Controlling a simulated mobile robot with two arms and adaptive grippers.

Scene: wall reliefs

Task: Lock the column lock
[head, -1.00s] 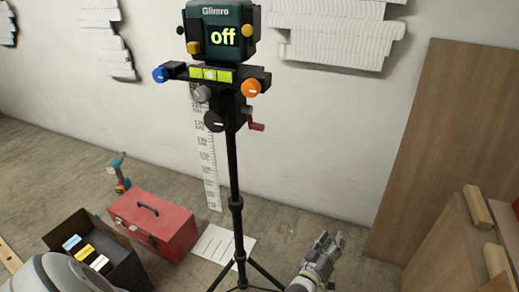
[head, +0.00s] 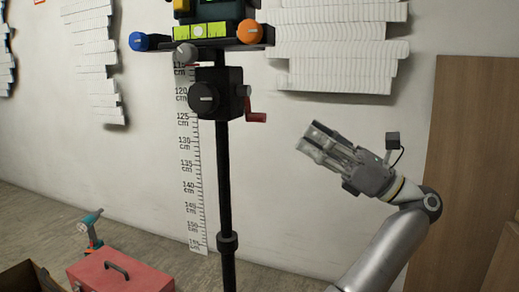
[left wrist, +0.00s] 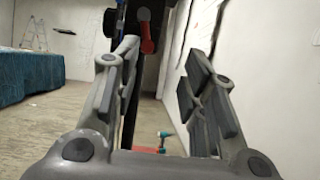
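A black tripod column (head: 226,190) stands upright in front of the wall. Its black housing carries a large black knob with a white mark (head: 203,98), a small dark knob on the right side (head: 244,91) and a red crank (head: 256,117). I cannot tell for sure which knob is the column lock. My left gripper (head: 308,141) is right of the column, pointing left towards it, apart from it. In the left wrist view its fingers (left wrist: 158,70) are spread and empty, with the red crank (left wrist: 147,38) beyond them. My right gripper is not in view.
Above the housing are a blue knob (head: 139,41), grey knob (head: 186,54), orange knob (head: 250,31) and yellow-green level (head: 201,31). A ruler (head: 190,185) hangs behind. A red toolbox (head: 120,276) and drill (head: 92,232) are low left. Wooden boards (head: 470,150) stand right.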

